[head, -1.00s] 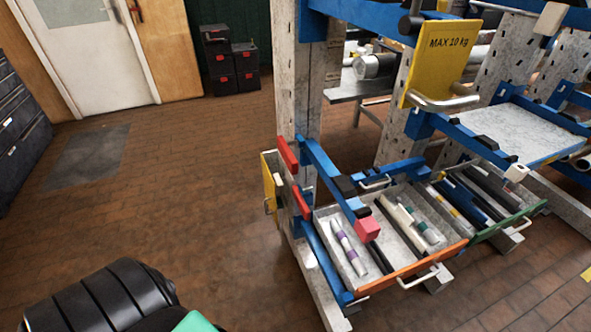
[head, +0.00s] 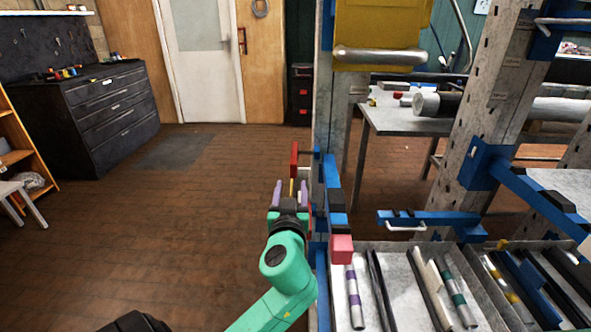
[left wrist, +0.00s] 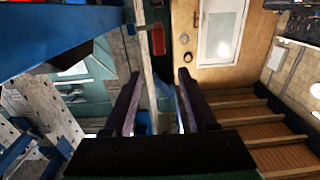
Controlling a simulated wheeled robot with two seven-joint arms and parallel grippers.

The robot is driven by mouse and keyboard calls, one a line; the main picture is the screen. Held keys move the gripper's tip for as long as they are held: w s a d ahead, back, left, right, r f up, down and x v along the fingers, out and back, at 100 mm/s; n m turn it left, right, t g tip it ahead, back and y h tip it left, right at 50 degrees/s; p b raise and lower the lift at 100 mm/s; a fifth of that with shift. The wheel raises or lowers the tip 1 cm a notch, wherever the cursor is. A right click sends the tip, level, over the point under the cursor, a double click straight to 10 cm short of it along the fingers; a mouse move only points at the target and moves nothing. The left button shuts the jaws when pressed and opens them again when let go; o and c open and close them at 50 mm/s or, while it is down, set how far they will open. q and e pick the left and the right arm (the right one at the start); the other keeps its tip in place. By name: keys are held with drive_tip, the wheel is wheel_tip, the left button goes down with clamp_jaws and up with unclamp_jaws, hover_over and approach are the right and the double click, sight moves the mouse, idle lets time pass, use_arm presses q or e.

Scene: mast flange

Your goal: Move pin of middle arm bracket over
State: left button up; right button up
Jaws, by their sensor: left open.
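My left gripper (head: 291,186) is open, its purple fingers pointing away beside the left side of the rack's near post. It also shows in the left wrist view (left wrist: 160,78), with no clear grip on anything. A blue arm bracket (head: 333,183) with a pink end block (head: 341,249) stands just right of it. A red block (head: 294,160) is just beyond the fingers and also shows in the left wrist view (left wrist: 157,40). I cannot tell which part is the middle bracket's pin. My right gripper is not in view.
Open drawers with rods (head: 355,298) lie at the lower right. Another blue bracket (head: 430,217) with a pale handle is behind them. A yellow plate (head: 382,30) hangs above. The brown floor (head: 190,235) to the left is clear up to a black cabinet (head: 105,108).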

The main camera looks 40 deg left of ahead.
sight(294, 167)
use_arm(q)
drive_tip(key=p+x, duration=0.1)
drive_tip(key=x, duration=1.2)
drive_tip(key=shift+a, duration=0.1)
clamp_jaws()
drive_tip(key=shift+f, duration=0.15)
idle(0.5)
